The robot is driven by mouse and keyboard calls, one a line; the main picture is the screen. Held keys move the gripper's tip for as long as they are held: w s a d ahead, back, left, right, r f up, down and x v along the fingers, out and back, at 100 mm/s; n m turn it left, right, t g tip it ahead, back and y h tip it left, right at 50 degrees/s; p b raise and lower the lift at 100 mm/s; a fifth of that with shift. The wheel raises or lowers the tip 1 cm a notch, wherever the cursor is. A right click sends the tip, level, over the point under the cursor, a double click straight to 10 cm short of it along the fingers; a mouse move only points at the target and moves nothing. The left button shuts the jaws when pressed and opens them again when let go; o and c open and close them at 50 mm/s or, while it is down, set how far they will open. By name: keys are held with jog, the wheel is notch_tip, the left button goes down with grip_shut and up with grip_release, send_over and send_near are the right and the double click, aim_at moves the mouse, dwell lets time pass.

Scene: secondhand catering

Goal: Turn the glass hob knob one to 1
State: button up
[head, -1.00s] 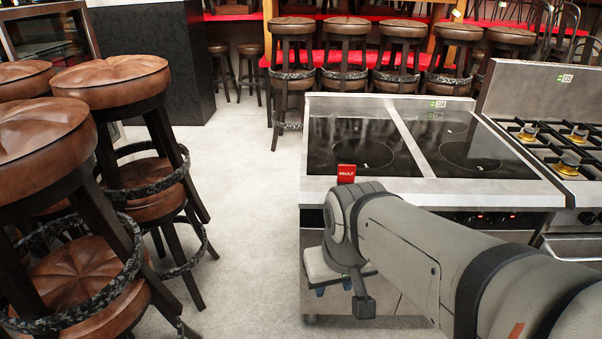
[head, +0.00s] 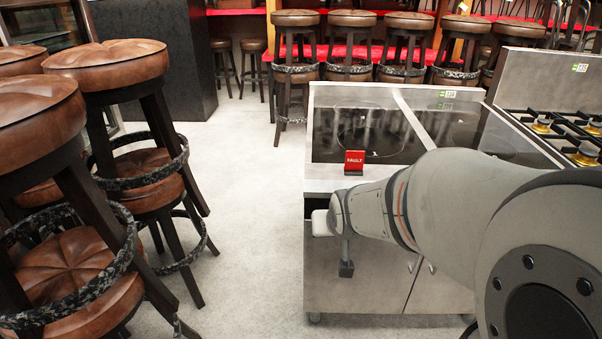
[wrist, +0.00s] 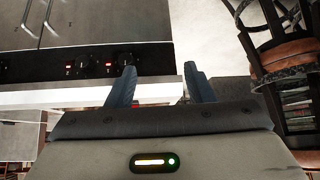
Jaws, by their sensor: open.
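The glass hob (head: 325,137) stands in front of me, with a black glass top on a steel cabinet. In the head view my arm hides most of its front control panel and the knobs. The wrist view shows the dark panel (wrist: 30,66) with small red displays and two dark knobs, a farther one (wrist: 82,61) and a nearer one (wrist: 128,58). I cannot read the knob settings. My gripper (wrist: 160,82) is open and empty. Its left finger in the wrist view overlaps the nearer knob; I cannot tell whether they touch.
A red FAULT sign (head: 354,162) stands on the hob's front left edge. A gas cooker (head: 550,75) adjoins on the right. Brown-topped bar stools (head: 107,62) crowd the left, with more behind the hob. The pale floor (head: 245,190) between is clear.

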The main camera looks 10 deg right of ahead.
jog(key=w+d+f+m+t+h+b, duration=0.3)
jog(key=w+d+f+t+b, duration=0.8)
jog(key=w+f, duration=0.4)
jog(key=w+d+g+b, duration=0.1)
jog(key=w+d, duration=0.2)
jog(key=w, duration=0.2)
jog(key=shift+w+f, duration=0.2)
jog(key=shift+f, duration=0.15)
jog(key=shift+c, duration=0.5)
jog(key=c, duration=0.6)
